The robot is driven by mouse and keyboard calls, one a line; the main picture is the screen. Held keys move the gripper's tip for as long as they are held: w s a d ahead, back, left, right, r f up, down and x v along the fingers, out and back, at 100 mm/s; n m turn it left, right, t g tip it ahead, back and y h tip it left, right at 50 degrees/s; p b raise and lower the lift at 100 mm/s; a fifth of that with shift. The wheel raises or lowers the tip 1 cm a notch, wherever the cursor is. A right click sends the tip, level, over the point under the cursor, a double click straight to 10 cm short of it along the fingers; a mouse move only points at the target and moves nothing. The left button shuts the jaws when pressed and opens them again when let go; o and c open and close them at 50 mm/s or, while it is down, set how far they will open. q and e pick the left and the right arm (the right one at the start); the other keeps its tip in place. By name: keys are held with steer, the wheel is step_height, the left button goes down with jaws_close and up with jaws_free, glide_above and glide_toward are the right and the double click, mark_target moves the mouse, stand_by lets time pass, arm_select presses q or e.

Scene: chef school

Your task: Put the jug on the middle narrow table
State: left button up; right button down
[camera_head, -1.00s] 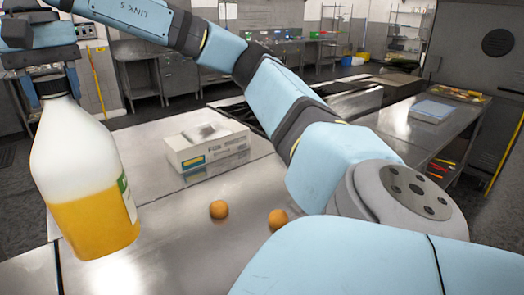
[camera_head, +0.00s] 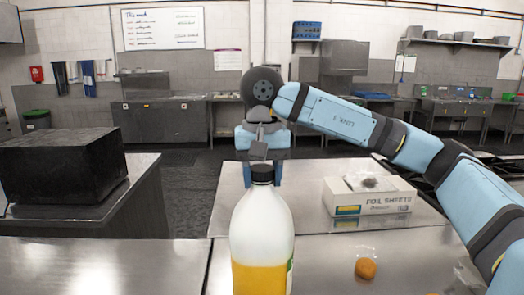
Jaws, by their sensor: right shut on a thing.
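The jug (camera_head: 262,225) is a white translucent plastic bottle with a black cap and orange-yellow liquid in its lower part. It is upright in the middle foreground of the head view; its base is cut off by the lower frame edge. My right gripper (camera_head: 262,176) is shut on the jug at its cap and neck. Steel tabletops lie behind and beside it: one at the back (camera_head: 300,190), one at the front left (camera_head: 110,262). I cannot tell which is the middle narrow table. My left gripper is not in view.
A foil sheets box (camera_head: 368,198) stands on the steel top right of the jug. An orange round fruit (camera_head: 366,268) lies in front of it. A black box (camera_head: 62,165) sits on a counter at left. The front left steel top is bare.

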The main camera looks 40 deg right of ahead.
mark_target(262, 190)
step_height(262, 190, down, 3)
steer(key=shift+f, duration=0.9)
step_height(262, 190, down, 3)
steer(key=shift+f, duration=0.15)
steer(key=c, duration=0.9)
jaws_free()
steer(key=shift+f, duration=0.25)
steer(key=shift+c, duration=0.2)
steer(key=o, duration=0.4)
steer(key=shift+s+a+r, duration=0.1)
steer(key=shift+s, duration=0.05)
steer(key=shift+o, duration=0.2)
steer(key=shift+r, duration=0.1)
